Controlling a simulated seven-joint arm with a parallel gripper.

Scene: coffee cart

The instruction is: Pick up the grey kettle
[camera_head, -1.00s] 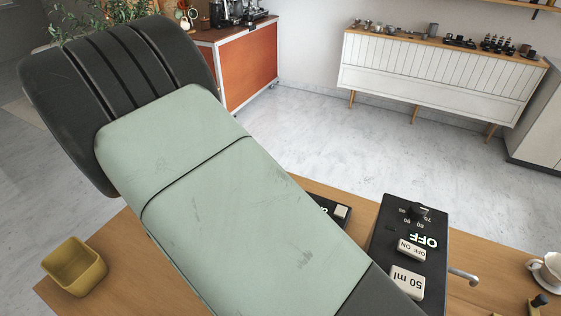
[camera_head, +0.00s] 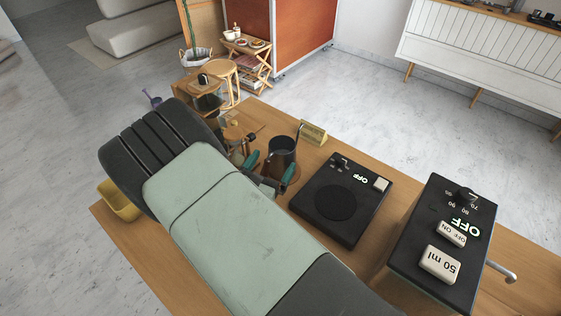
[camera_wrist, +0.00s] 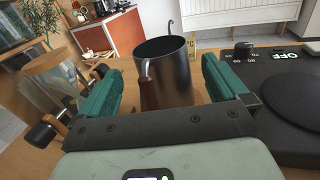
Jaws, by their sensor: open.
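The grey kettle (camera_head: 283,148) is a dark metal pot standing upright on the wooden cart top, left of the black hot plate. In the wrist view the kettle (camera_wrist: 175,72) is straight ahead, with its thin curved spout on the far side. Its brown handle (camera_wrist: 148,93) faces me and lies between the two green fingers, with space on both sides. My gripper (camera_head: 269,167) is open beside the kettle on its near side; it also shows in the wrist view (camera_wrist: 157,68). The lower part of the kettle is partly hidden by the fingers.
The black hot plate (camera_head: 338,205) and a black dispenser box (camera_head: 440,240) reading OFF stand to the right. A glass vessel (camera_wrist: 58,80) with a wooden collar is close to the left finger. A yellow container (camera_head: 119,202) stands at the left edge.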

